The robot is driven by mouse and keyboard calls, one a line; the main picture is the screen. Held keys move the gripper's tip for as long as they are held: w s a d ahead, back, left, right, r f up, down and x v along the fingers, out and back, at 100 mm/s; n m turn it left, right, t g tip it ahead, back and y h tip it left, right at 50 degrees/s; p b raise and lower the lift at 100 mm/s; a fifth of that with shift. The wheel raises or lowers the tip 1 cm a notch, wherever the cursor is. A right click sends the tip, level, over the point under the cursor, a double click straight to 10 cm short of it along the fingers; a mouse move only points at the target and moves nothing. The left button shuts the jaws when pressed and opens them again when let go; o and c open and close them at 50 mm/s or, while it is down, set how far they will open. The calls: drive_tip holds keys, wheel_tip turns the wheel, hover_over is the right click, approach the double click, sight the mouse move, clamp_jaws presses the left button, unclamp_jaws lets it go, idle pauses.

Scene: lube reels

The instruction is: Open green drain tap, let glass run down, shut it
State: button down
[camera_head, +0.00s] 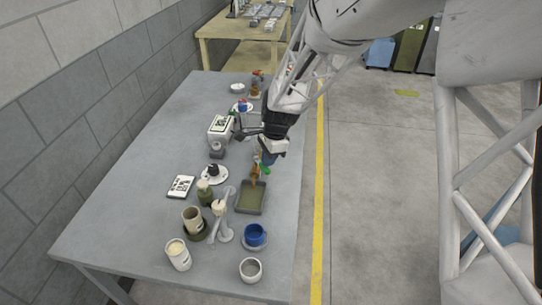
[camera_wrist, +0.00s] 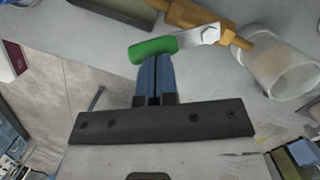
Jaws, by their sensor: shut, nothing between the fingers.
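The drain tap's green handle (camera_wrist: 152,48) sits on a silver lever (camera_wrist: 200,36) beside a brass body (camera_wrist: 186,14) in the wrist view. The lever stands at an angle to the brass; I cannot tell whether the tap is open. The green handle also shows in the head view (camera_head: 265,169). A clear glass cylinder (camera_wrist: 284,62) joins the brass at the right; its liquid level is unclear. My gripper (camera_wrist: 154,60) is shut and empty, its blue fingertips right at the green handle, touching or nearly so. In the head view my gripper (camera_head: 269,158) hides part of the tap assembly.
A dark olive tray (camera_head: 250,198) lies in front of the tap on the grey table. The table's right edge is close to the tap.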

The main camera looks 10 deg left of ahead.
drive_tip(key=m, duration=0.1)
drive_tip(key=s+a+m, duration=0.1)
drive_tip(key=m, duration=0.1)
drive_tip(key=shift+s+a+m+t, duration=0.1)
drive_tip(key=shift+s+m+t, duration=0.1)
drive_tip(key=shift+m+t, duration=0.1)
drive_tip(key=shift+s+a+f, duration=0.1)
drive_tip(key=shift+a, duration=0.1)
drive_tip(key=shift+w+a, duration=0.25)
drive_tip(key=shift+w, duration=0.45)
idle(0.4)
